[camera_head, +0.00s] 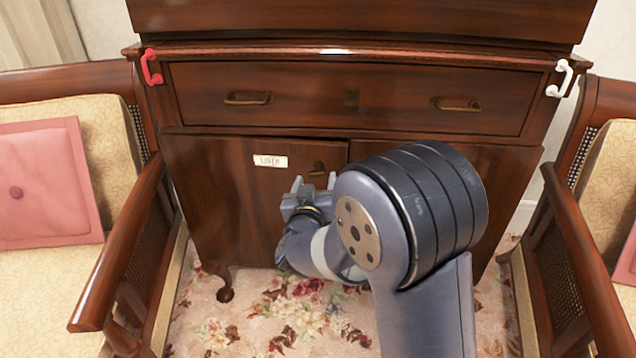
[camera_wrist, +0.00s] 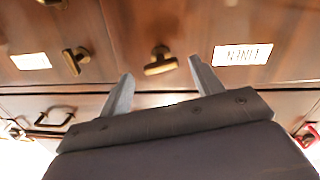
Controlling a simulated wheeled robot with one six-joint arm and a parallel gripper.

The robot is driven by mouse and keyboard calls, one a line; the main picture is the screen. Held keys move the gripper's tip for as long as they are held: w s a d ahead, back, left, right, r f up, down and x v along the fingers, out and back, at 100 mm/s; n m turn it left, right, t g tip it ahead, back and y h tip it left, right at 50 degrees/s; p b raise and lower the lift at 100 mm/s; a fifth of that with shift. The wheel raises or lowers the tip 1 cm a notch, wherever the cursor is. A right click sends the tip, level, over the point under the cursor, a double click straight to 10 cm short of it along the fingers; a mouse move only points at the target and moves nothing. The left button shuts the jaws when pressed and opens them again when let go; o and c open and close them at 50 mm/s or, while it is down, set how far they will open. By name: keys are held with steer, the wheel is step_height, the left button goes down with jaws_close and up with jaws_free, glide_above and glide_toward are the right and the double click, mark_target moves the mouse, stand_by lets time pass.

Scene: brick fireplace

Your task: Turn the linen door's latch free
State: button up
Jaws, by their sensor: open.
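The linen door (camera_head: 225,205) is the cabinet's left lower door. It carries a white "LINEN" label (camera_head: 270,161), which shows upside down in the wrist view (camera_wrist: 243,54). The brass latch (camera_head: 318,168) sits right of the label, near the door's inner edge. In the wrist view the latch (camera_wrist: 160,62) has a short bar lying nearly sideways, slightly slanted. My gripper (camera_head: 314,184) is open and empty, just below the latch in the head view. In the wrist view its fingertips lie either side of the latch. The remaining depth to the door is unclear.
A second latch (camera_wrist: 77,60) and label (camera_wrist: 31,61) are on the other door. A drawer (camera_head: 340,95) with brass handles is above. Red (camera_head: 150,67) and white (camera_head: 563,78) handles sit at the cabinet's upper corners. Armchairs (camera_head: 120,260) flank both sides; flowered carpet lies below.

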steer(key=shift+w, duration=0.8)
steer(key=shift+c, duration=0.3)
